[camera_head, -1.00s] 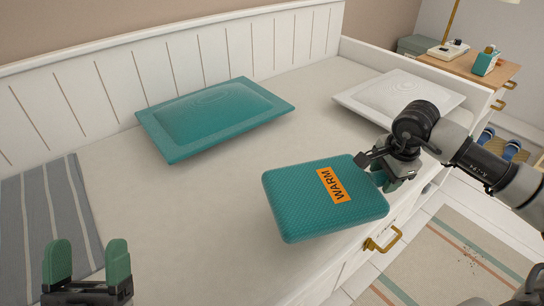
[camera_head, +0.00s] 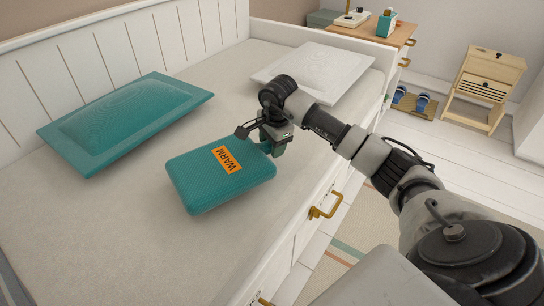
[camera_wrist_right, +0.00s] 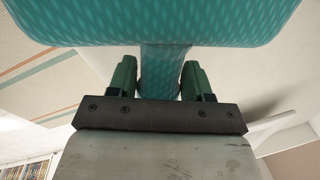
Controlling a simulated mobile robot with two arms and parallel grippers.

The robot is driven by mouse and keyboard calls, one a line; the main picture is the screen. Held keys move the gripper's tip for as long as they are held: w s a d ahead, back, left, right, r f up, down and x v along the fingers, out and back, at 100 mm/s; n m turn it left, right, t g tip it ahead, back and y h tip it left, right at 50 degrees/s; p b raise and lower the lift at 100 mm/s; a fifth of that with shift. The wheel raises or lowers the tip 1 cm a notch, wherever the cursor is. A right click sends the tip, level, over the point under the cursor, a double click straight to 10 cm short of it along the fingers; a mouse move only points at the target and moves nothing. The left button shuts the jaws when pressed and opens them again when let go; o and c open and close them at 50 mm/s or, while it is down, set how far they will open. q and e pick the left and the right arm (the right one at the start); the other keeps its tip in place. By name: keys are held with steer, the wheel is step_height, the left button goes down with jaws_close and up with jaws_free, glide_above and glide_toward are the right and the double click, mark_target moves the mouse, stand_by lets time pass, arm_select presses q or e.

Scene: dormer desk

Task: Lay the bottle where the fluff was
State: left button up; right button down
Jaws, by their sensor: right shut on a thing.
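The bottle (camera_head: 200,181) is a flat teal hot-water bottle with an orange label reading WARM. It is over the pale bed surface (camera_head: 110,235), near its front edge; I cannot tell whether it touches the bed. My right gripper (camera_head: 272,146) is at the bottle's right end. In the right wrist view, its green fingers (camera_wrist_right: 160,80) are shut on the bottle's narrow neck, and the bottle's body (camera_wrist_right: 160,22) fills the top. My left gripper is out of view. No fluff shows.
A teal pillow (camera_head: 125,118) lies left of the bottle and a white pillow (camera_head: 315,70) lies behind my right arm. A white panelled back (camera_head: 120,50) bounds the bed. Brass-handled drawers (camera_head: 325,206) front it. Bare bed lies between the pillows.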

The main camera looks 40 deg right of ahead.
steer(key=shift+f+b, duration=0.95)
steer(key=shift+f, duration=1)
steer(key=shift+r, duration=0.1)
steer(key=shift+c, duration=2.3)
jaws_free()
